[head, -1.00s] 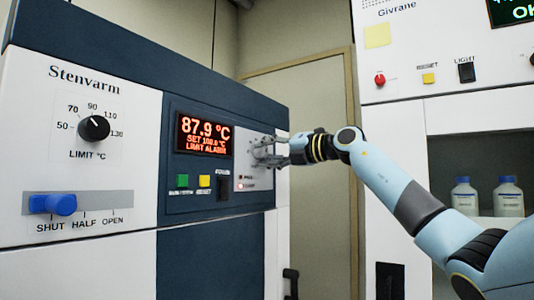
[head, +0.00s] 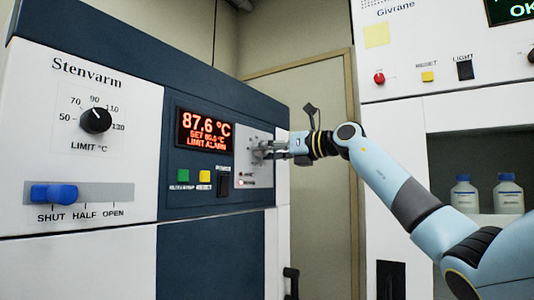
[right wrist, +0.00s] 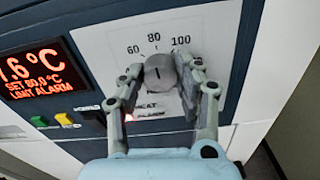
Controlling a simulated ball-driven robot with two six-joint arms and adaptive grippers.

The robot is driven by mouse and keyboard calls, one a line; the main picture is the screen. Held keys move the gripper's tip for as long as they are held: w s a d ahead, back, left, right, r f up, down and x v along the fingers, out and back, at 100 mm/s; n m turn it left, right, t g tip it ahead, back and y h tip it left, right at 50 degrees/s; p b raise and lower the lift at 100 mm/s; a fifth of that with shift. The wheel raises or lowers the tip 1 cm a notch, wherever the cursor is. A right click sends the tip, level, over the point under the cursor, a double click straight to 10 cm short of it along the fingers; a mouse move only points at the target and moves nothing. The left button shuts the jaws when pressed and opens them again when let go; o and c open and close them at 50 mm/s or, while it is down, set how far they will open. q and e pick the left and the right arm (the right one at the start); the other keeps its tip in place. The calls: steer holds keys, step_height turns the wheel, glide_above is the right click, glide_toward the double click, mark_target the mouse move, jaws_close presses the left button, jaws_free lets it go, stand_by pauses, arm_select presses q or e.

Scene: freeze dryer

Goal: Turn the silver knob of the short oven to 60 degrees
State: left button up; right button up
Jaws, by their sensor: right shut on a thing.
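The short oven, labelled Stenvarm (head: 60,115), is the white and dark blue cabinet at left in the head view. Its silver knob (right wrist: 159,73) sits on a white dial plate marked 60, 80 and 100 in the right wrist view. My right gripper (right wrist: 165,78) is shut on the knob, a finger on each side; it also shows in the head view (head: 268,149), where it largely hides the knob. The red display (head: 204,132) reads 87.6 °C and LIMIT ALARM; its set value looks like 60.0 or 80.0. My left gripper is out of view.
A black limit knob (head: 96,120) and a blue slider (head: 54,194) at SHUT are on the oven's left panel. Green (head: 183,176) and yellow (head: 205,177) buttons and a black switch (head: 223,182) lie left of the dial. The white Givrane cabinet (head: 400,60) stands at right.

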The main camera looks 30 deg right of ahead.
steer(key=shift+f+n+b, duration=0.1)
steer(key=shift+n+b, duration=0.9)
steer(key=shift+n, duration=2.9)
steer(key=o, duration=1.1)
steer(key=shift+o, duration=0.2)
steer(key=v, duration=1.2)
